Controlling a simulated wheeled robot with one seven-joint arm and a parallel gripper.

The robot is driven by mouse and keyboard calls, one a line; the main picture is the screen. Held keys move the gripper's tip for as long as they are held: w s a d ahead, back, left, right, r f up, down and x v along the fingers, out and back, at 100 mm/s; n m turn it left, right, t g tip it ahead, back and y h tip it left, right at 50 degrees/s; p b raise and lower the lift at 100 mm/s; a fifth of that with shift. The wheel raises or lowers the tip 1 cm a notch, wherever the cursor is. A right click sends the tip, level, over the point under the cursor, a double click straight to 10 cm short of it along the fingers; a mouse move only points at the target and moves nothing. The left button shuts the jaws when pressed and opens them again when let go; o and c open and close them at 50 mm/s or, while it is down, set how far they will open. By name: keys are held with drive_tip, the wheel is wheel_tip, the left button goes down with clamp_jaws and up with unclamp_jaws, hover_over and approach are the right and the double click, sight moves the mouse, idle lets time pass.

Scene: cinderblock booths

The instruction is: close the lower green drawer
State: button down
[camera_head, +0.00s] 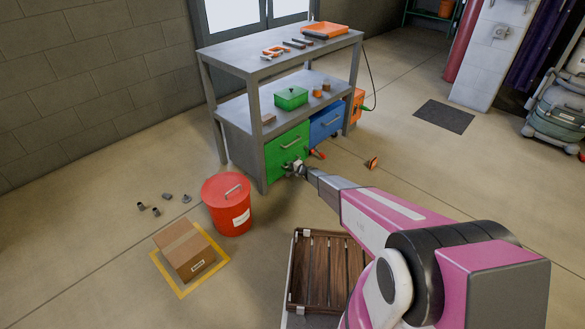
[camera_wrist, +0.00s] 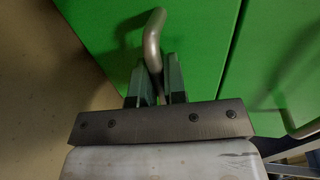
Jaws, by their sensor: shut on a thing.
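The lower green drawer (camera_head: 274,176) is at the bottom left of the grey workbench, under another green drawer (camera_head: 286,137). My arm partly hides its front. My gripper (camera_head: 293,168) is at this front in the head view. In the wrist view the lower drawer's green front (camera_wrist: 105,25) fills the upper left, and its bent metal handle (camera_wrist: 153,32) runs between my gripper's fingers (camera_wrist: 156,70), which are shut on it. How far the drawer stands out is hard to tell.
The workbench (camera_head: 235,65) carries tools and a green box (camera_head: 291,97). A blue drawer (camera_head: 326,122) is right of the green ones.

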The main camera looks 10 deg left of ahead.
drive_tip(key=c, duration=1.2)
unclamp_jaws()
drive_tip(key=shift+w+a, duration=0.15)
drive_tip(key=shift+a, duration=0.1)
drive_tip(key=shift+d, duration=0.15)
drive_tip(key=v, duration=1)
drive_tip(key=shift+s+d, duration=0.2)
drive_tip(key=shift+s, duration=0.1)
